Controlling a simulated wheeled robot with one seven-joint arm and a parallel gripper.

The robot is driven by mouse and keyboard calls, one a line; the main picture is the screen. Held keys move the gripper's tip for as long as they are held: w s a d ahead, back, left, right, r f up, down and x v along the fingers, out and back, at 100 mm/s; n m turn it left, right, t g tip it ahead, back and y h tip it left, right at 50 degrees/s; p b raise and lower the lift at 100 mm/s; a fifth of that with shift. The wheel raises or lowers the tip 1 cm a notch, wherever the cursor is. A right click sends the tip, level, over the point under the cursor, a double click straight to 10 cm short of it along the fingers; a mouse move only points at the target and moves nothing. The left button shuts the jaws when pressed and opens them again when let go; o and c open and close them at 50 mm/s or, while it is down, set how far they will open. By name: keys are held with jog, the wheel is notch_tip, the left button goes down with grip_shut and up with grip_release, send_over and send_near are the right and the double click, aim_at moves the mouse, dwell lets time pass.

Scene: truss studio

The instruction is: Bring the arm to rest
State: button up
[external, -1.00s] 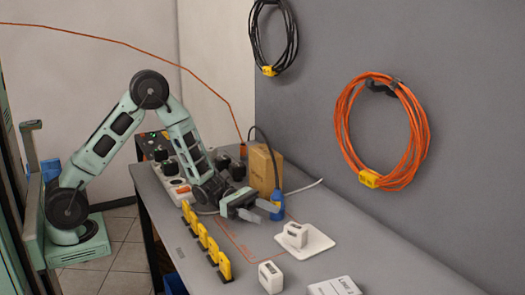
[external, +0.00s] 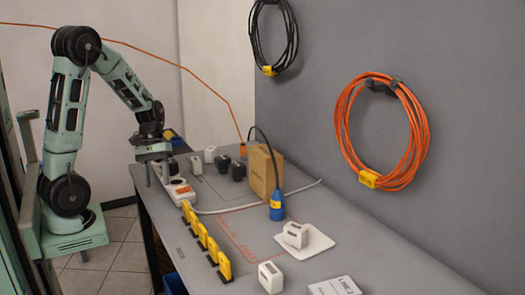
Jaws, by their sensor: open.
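My gripper (external: 159,172) hangs pointing down by the left edge of the grey table (external: 330,262), near the far end of the white power strip (external: 178,194). Its fingers are apart and I see nothing held between them. The gripper partly hides the strip's far end. I cannot tell how high above the table the fingers are.
A row of yellow clips (external: 207,240) lines the table's left edge. A cardboard box (external: 264,172), a blue connector (external: 277,204) and white plugs stand on the table, one on a white plate (external: 318,245). Orange (external: 424,130) and black (external: 254,40) cable coils hang on the wall.

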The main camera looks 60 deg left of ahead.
jog(key=s+a+f+m+t+y+b, duration=0.1)
jog(key=s+a+f+y+b, duration=0.15)
jog(key=s+a, duration=0.25)
jog(key=s+a+f+m+y+b, duration=0.1)
jog(key=s+a+f+m+y, duration=0.15)
jog(key=s+a, duration=0.3)
notch_tip(320, 180, up, 14)
jog(key=p, duration=1.3)
jog(key=shift+n+y, duration=0.35)
jog(key=shift+y, duration=0.05)
